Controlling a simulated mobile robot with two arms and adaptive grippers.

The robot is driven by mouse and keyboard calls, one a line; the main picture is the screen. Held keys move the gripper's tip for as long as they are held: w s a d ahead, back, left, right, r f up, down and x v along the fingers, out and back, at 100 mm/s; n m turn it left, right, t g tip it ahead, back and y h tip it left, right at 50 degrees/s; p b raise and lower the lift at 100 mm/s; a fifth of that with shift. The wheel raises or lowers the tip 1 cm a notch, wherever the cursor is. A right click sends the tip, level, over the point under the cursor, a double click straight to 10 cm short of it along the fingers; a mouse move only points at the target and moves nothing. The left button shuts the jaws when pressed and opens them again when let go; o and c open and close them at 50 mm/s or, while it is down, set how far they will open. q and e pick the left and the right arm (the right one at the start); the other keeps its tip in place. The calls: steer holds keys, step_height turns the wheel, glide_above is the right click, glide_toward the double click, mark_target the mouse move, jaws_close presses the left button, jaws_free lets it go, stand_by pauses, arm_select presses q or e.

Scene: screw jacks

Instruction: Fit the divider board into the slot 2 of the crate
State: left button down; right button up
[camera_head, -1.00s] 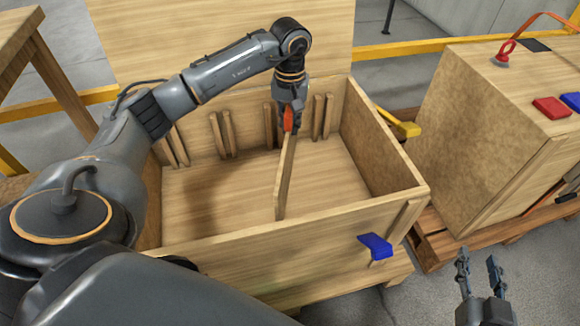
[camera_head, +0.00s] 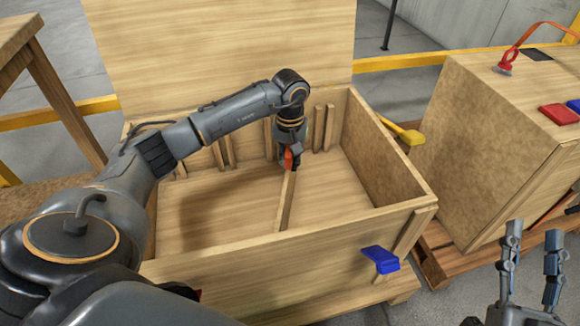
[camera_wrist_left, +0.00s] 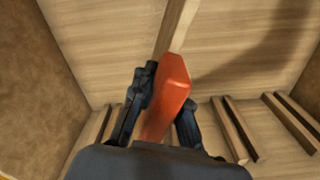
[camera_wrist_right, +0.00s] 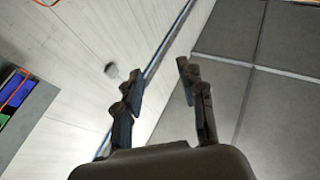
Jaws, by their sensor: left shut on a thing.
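The wooden crate (camera_head: 250,249) stands open, with pairs of upright strips (camera_head: 223,153) forming slots on its far wall. My left gripper (camera_head: 290,158) is inside the crate near that wall, shut on the orange-red grip of the divider board (camera_head: 286,205). The left wrist view shows the fingers (camera_wrist_left: 166,88) on both sides of this grip, with the board (camera_wrist_left: 179,24) running beyond it. The board is low in the crate, roughly in line with a middle strip pair. My arm hides whether its far end is between the strips. My right gripper (camera_head: 533,245) is open and empty outside the crate.
A raised wooden lid panel (camera_head: 220,50) stands behind the crate. A blue latch (camera_head: 380,259) is on the front wall and a yellow one (camera_head: 404,133) at the right. A second closed crate (camera_head: 500,140) on a pallet stands to the right.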

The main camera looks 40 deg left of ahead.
arm_select(q)
steer(key=shift+f, duration=0.7)
arm_select(e)
steer(key=shift+s+r+t, duration=0.25)
steer(key=shift+r+t, duration=0.05)
steer(key=shift+r, duration=0.15)
steer(key=shift+s+r+t, duration=0.2)
steer(key=shift+r+t, duration=0.1)
steer(key=shift+r, duration=0.15)
arm_select(q)
steer(key=shift+f, duration=0.1)
arm_select(e)
steer(key=shift+s+r, duration=0.15)
steer(key=shift+r, duration=0.05)
arm_select(q)
steer(key=c, duration=1.3)
jaws_free()
steer(key=shift+c, duration=0.2)
